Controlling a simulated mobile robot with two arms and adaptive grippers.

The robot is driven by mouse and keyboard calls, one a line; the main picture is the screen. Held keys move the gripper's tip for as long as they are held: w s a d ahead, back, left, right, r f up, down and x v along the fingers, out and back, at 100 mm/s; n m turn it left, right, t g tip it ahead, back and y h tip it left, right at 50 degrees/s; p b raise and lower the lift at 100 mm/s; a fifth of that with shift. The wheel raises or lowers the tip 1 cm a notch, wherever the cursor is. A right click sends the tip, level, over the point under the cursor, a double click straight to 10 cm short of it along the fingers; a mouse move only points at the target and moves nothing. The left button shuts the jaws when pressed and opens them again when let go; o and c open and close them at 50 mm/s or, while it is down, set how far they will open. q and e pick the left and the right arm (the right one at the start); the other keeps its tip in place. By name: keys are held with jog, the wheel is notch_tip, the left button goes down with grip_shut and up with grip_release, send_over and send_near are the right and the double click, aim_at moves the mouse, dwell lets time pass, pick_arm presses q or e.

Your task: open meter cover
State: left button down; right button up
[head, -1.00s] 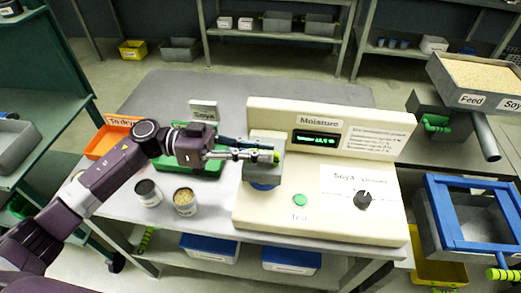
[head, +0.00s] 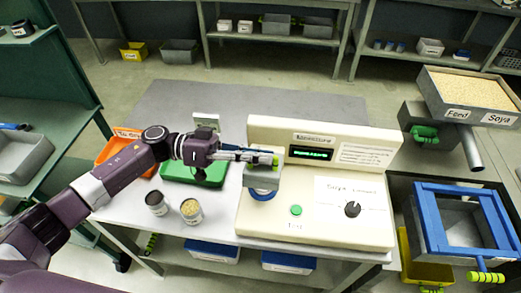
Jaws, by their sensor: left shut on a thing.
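The cream moisture meter (head: 350,230) stands on the grey table, with a lit display (head: 310,154), a green Test button (head: 296,210) and a dark knob (head: 352,209). Its grey cover (head: 262,180) is at the left end of the meter, above a blue round part (head: 263,194) that is partly visible. My left gripper (head: 268,158) reaches in from the left and is shut on the cover's yellow-green handle (head: 275,161). The fingers hide part of the cover, so its exact tilt is hard to tell. My right gripper is out of view.
A dark cup (head: 156,203) and a cup of grain (head: 191,212) stand left of the meter. A green tray (head: 205,180) and an orange tray (head: 112,153) lie behind them. A feed box (head: 470,92) and a blue-framed box (head: 420,225) are at the right.

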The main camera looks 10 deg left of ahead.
pick_arm(q)
jog(key=shift+w+r+n+p, duration=0.65)
jog(key=shift+n+p, duration=0.35)
jog(key=shift+p, duration=0.2)
jog(key=shift+w+n+p, duration=0.45)
jog(key=shift+n+p, duration=0.15)
jog(key=shift+n, duration=0.1)
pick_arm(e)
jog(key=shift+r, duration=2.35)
